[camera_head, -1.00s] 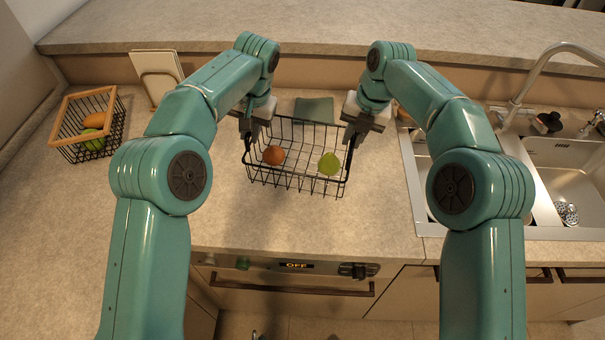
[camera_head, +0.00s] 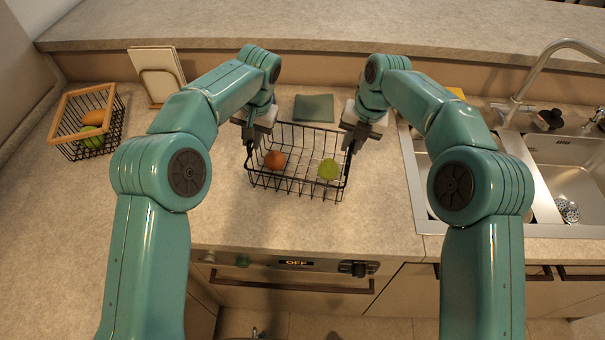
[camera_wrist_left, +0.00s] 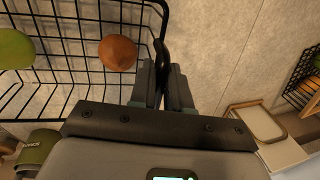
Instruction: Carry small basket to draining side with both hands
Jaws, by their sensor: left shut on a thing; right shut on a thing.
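The small black wire basket (camera_head: 300,183) is in the middle of the counter in the head view, with an orange-brown fruit (camera_head: 275,160) and a green fruit (camera_head: 328,169) inside. My left gripper (camera_head: 248,140) is shut on its left rim. My right gripper (camera_head: 352,142) is shut on its right rim. In the left wrist view the dark rim passes between the left fingers (camera_wrist_left: 163,85), beside the orange-brown fruit (camera_wrist_left: 118,53). I cannot tell whether the basket's bottom touches the counter. The sink's draining side (camera_head: 415,180) is to the right, partly hidden by my right arm.
A wood-rimmed wire basket (camera_head: 62,110) with produce stands at the far left. A white board in a stand (camera_head: 158,75) and a grey-green cloth (camera_head: 314,108) are at the back. A faucet (camera_head: 520,105) rises behind the sink basin (camera_head: 575,185). The front counter is clear.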

